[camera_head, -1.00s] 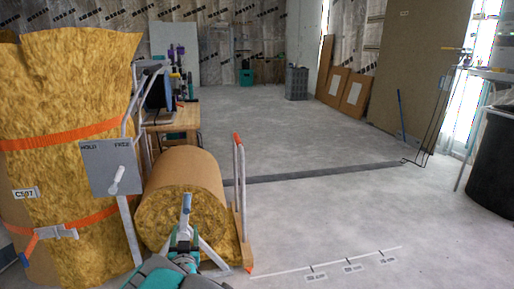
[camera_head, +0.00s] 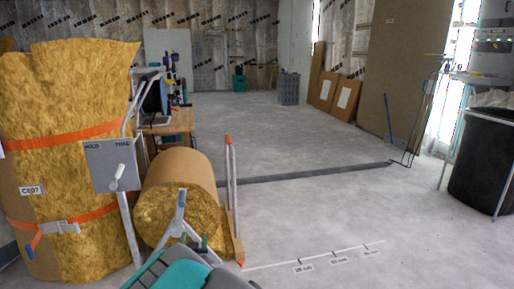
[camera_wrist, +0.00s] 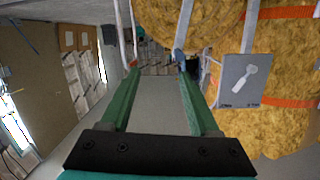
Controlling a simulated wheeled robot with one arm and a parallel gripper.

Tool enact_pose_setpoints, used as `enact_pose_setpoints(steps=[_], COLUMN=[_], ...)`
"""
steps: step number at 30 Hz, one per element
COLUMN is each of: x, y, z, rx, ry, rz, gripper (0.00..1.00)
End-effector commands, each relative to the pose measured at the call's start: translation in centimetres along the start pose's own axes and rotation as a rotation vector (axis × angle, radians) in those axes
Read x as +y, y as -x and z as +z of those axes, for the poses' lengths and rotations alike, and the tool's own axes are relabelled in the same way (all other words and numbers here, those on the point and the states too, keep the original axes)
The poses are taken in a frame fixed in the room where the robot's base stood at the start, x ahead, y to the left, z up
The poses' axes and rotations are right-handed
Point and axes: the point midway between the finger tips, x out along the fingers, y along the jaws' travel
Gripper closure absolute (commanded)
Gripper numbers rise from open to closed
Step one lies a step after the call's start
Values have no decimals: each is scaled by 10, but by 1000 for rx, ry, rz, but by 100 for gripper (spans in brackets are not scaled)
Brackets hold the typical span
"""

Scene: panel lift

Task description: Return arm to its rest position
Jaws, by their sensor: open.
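The teal links of my arm (camera_head: 190,268) are folded low at the bottom edge of the head view, in front of the brown roll. My gripper (camera_wrist: 157,72) shows in the wrist view with its two green fingers wide apart and nothing between them. In the head view the gripper is mostly hidden; only small green parts show near the foot of the roll. The wrist picture is upside down.
A roll of insulation (camera_head: 178,190) lies ahead, with a grey stand in front. A grey HOLD/FREE box (camera_head: 112,166) with a white lever stands before the tall strapped insulation (camera_head: 68,110). A black bin (camera_head: 482,160) is at right. The middle floor is clear.

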Motion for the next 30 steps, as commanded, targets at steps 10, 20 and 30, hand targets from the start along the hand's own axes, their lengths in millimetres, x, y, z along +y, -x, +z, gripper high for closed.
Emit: enact_pose_setpoints(steps=[10, 20, 30], x=[67, 154, 211], y=[24, 132, 308], z=[-19, -31, -43], rx=[-256, -685, -1117], ry=[-35, -72, -79], rz=[83, 157, 188], gripper=[38, 38, 38])
